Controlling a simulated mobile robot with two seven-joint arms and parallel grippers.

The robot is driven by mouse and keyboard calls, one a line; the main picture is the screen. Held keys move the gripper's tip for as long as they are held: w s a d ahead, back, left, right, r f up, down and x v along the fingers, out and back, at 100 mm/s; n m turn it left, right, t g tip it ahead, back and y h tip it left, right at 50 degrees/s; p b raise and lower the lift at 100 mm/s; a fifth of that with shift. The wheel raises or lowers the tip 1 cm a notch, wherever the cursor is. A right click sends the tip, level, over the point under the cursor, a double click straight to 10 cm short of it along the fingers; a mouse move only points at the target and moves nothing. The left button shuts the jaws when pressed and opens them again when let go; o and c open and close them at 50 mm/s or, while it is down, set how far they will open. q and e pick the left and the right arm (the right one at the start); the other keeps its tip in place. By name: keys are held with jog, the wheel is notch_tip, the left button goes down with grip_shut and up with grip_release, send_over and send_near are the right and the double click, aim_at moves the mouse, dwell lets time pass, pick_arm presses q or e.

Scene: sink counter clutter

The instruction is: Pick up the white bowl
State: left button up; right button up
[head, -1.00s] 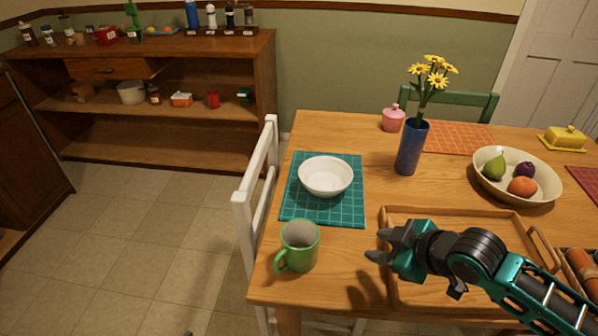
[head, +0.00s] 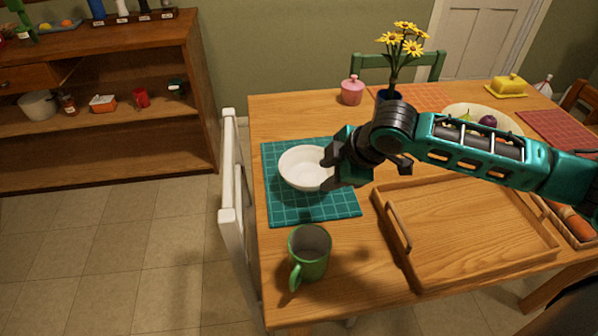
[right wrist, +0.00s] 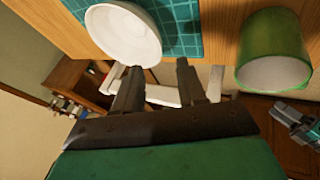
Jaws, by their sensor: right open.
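The white bowl (head: 303,168) sits upright and empty on a teal gridded placemat (head: 285,208) at the table's left side. My right gripper (head: 331,166) is open at the bowl's right rim and covers part of it in the head view. I cannot tell whether it touches the bowl. In the right wrist view, the bowl (right wrist: 122,36) shows beyond the two spread fingers (right wrist: 158,85), at the upper left, and nothing is between them.
A green mug (head: 310,255) stands in front of the placemat. A wooden tray (head: 470,235) lies to the right. Behind the arm are a flower vase (head: 391,95), a pink lidded pot (head: 352,90) and a fruit bowl (head: 455,109). A white chair (head: 232,190) stands at the left edge.

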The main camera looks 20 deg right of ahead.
aim_at(307, 186)
jog(key=b+x, duration=0.1)
jog(key=x, duration=0.5)
jog(key=shift+f, duration=0.1)
jog(key=b+x, duration=0.1)
jog(key=x, duration=0.4)
jog(key=shift+w, duration=0.3)
jog(key=shift+c, duration=0.5)
grip_shut()
